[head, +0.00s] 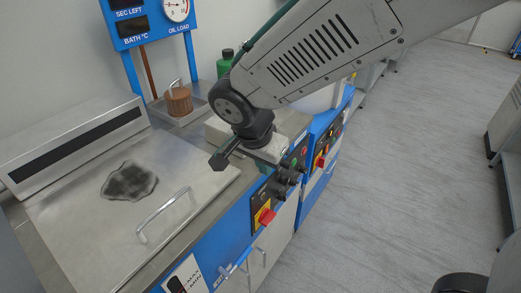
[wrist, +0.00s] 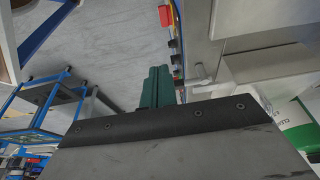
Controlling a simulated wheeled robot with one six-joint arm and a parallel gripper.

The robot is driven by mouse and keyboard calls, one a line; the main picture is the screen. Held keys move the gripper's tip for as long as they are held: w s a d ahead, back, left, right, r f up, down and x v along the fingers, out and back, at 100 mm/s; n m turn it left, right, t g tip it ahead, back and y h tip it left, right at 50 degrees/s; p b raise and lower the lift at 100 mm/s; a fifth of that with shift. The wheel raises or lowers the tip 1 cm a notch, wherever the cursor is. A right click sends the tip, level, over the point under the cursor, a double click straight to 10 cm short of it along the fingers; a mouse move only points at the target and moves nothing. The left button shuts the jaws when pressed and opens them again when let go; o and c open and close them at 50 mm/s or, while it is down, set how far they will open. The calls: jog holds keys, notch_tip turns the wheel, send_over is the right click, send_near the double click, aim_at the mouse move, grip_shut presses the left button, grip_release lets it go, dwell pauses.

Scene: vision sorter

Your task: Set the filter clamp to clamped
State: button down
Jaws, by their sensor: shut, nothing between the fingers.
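No part is labelled as the filter clamp, so I cannot tell its setting. A blue lever with a pale handle (head: 234,266) sticks out low on the blue front of the near machine; I cannot tell whether it is the clamp. My gripper shows in the wrist view as two teal fingers (wrist: 156,86) lying together, shut and empty. In the head view my wrist hangs over the machine's front edge, above the control panel, and largely hides the fingers.
A metal lid with a bar handle (head: 163,214) covers the near bath. A red and yellow switch (head: 266,215) sits on the front panel. A brown basket (head: 178,100) and green bottle (head: 225,62) stand behind. The grey floor (head: 400,150) to the right is mostly clear.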

jog(key=w+d+f, duration=0.2)
jog(key=w, duration=0.1)
jog(key=shift+w+d, duration=0.2)
jog(key=shift+d, duration=0.1)
dwell(0.4)
